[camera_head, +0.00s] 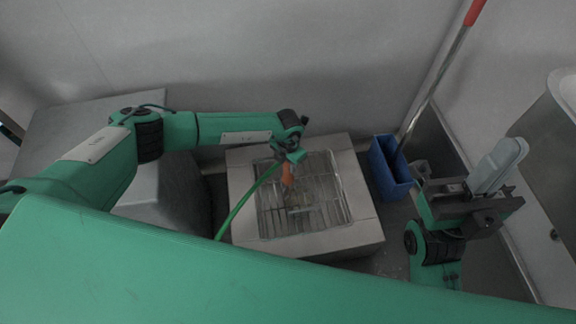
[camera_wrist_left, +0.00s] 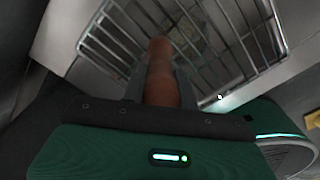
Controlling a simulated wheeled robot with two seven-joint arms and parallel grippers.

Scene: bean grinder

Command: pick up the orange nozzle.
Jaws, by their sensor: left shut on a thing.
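The orange nozzle (camera_head: 287,175) is over the wire rack in the head view. It also shows in the left wrist view (camera_wrist_left: 161,72), rising between the two fingers, with the rack bars beyond it. My left gripper (camera_head: 288,162) is shut on the nozzle. The fingers sit on either side of its lower part in the left wrist view. A green hose (camera_head: 243,203) curves from near my left gripper down to the left. My right gripper (camera_head: 450,188) is at the right, away from the nozzle; its finger gap is not clear.
The wire rack (camera_head: 262,222) lies in a square metal basin (camera_head: 350,236). A grey-blue object (camera_head: 497,166) is beside my right gripper. The wall (camera_head: 270,60) is behind.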

